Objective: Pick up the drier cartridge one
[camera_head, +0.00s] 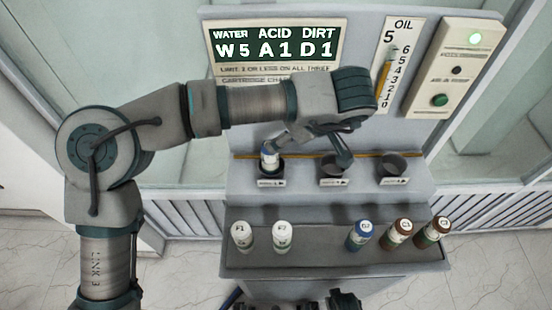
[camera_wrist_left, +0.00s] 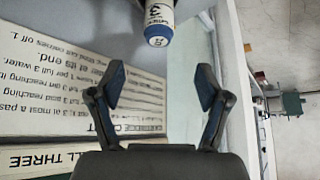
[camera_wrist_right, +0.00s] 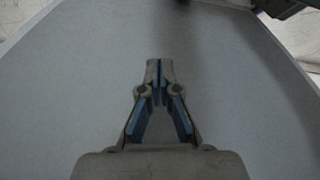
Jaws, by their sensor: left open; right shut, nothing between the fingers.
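A cartridge with a blue end and pale label stands in the left socket of the raised shelf in the head view (camera_head: 269,158). On the lower tray (camera_head: 330,262) stand two white cartridges (camera_head: 241,236), a blue-topped one (camera_head: 360,236) and two brown-bodied ones (camera_head: 402,233). I cannot tell which is drier cartridge one. My right gripper (camera_wrist_right: 158,80) is shut and empty above a grey surface.
The middle socket (camera_head: 333,166) and right socket (camera_head: 393,167) look empty. Behind them stand a sign reading W5 A1 D1 (camera_head: 277,43), an oil gauge (camera_head: 393,65) and a button panel (camera_head: 455,70) with a lit green lamp. The tray's middle is clear.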

